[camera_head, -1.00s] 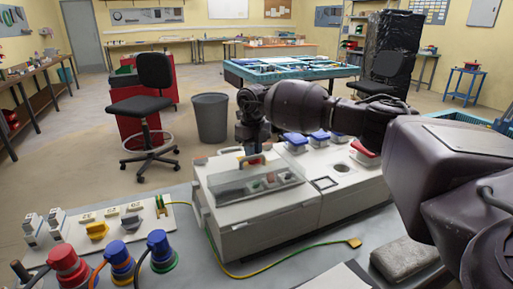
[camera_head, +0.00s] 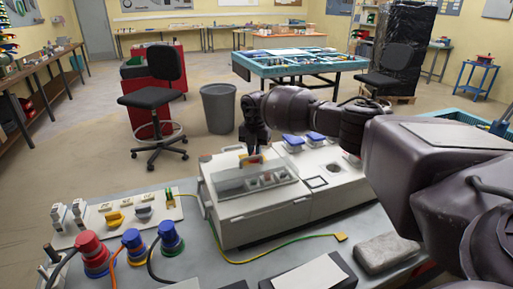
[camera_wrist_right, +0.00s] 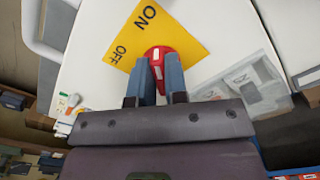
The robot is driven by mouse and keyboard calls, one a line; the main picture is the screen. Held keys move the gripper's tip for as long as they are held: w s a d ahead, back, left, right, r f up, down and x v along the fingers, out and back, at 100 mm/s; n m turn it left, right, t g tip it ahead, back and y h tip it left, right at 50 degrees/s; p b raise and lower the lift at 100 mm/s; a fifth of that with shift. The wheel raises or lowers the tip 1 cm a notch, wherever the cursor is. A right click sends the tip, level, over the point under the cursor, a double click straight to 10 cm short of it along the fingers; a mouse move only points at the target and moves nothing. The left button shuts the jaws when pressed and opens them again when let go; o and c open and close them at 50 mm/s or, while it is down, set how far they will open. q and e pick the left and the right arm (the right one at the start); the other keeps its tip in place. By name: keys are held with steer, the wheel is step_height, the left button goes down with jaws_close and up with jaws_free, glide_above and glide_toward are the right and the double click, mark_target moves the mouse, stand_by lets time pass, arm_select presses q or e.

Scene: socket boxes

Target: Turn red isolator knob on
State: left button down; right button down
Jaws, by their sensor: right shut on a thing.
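The red isolator knob (camera_wrist_right: 158,56) sits on a yellow plate (camera_wrist_right: 183,40) printed ON and OFF, seen in the right wrist view. My right gripper (camera_wrist_right: 158,78) is shut on the knob, with a blue-grey finger on each side. White marks show on the knob's red face between the fingers. My left gripper is not in view.
A transparent cover (camera_head: 240,178) lies over the box front, close to the gripper. Blue-lidded sockets (camera_head: 293,140) stand to its right. Red, blue and yellow plugs (camera_head: 132,240), a green-yellow cable and a grey block (camera_head: 386,253) lie on the bench in front.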

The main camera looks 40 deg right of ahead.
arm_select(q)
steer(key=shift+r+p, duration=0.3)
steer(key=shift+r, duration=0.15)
arm_select(e)
steer(key=shift+d+r+m, duration=0.1)
steer(key=shift+r+m, duration=0.05)
steer(key=shift+m, duration=0.45)
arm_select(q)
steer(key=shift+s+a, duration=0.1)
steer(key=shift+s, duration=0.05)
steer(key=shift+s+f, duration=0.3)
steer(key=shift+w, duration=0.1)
